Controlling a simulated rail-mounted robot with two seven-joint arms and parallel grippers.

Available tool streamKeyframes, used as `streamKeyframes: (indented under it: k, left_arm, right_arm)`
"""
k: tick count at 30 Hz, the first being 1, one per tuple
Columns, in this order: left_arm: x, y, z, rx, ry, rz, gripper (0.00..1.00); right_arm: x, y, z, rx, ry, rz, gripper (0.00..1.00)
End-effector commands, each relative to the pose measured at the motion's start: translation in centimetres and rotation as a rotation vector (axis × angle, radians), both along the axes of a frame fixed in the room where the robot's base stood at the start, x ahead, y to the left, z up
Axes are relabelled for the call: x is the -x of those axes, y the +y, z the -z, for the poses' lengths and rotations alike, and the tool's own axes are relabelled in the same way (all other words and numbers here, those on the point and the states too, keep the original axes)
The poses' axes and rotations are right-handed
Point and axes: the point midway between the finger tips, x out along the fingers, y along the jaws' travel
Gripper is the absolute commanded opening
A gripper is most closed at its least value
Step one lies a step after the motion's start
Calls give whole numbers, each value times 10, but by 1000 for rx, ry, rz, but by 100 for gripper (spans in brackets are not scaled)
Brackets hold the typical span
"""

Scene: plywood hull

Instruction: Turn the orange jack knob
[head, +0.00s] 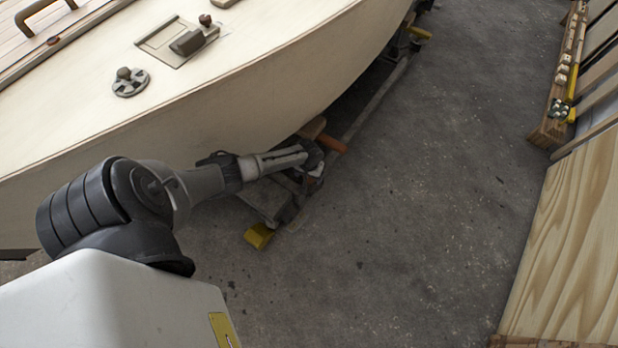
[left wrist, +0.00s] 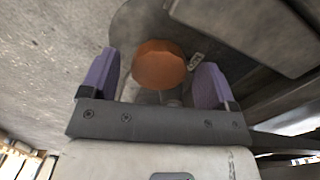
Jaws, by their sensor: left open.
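The orange jack knob (left wrist: 159,64) shows in the left wrist view as a round, faceted orange piece. My left gripper (left wrist: 157,72) is open, with its two purple fingers on either side of the knob. A gap shows between the knob and each finger, and I cannot tell how deep the knob sits between them. In the head view my left arm reaches down beside the hull, and its gripper (head: 313,166) is at the cradle, largely hidden by its own wrist. An orange piece (head: 333,143) shows just beyond it; I cannot tell if it is the same knob. My right gripper is not in view.
The pale plywood hull (head: 230,100) overhangs close beside my left arm. A yellow piece (head: 259,236) sits low at the near end of the cradle. The grey concrete floor (head: 430,180) is open to the right, up to a plywood panel (head: 570,250) and stacked timber (head: 552,118).

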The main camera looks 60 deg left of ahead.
Motion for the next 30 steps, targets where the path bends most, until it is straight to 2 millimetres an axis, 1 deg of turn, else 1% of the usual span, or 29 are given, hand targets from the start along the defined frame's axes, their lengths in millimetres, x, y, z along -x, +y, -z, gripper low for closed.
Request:
streamKeyframes:
  k: [1,2,11,26,30]
  left_arm:
    - [0,0,4,0,0,0,82]
    - [0,0,5,0,0,0,82]
    - [0,0,4,0,0,0,82]
    - [0,0,4,0,0,0,34]
    - [0,0,4,1,1,-5,32]
  right_arm:
    - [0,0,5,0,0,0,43]
    - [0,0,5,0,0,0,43]
    - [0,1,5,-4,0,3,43]
    - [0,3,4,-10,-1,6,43]
    - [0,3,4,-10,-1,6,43]
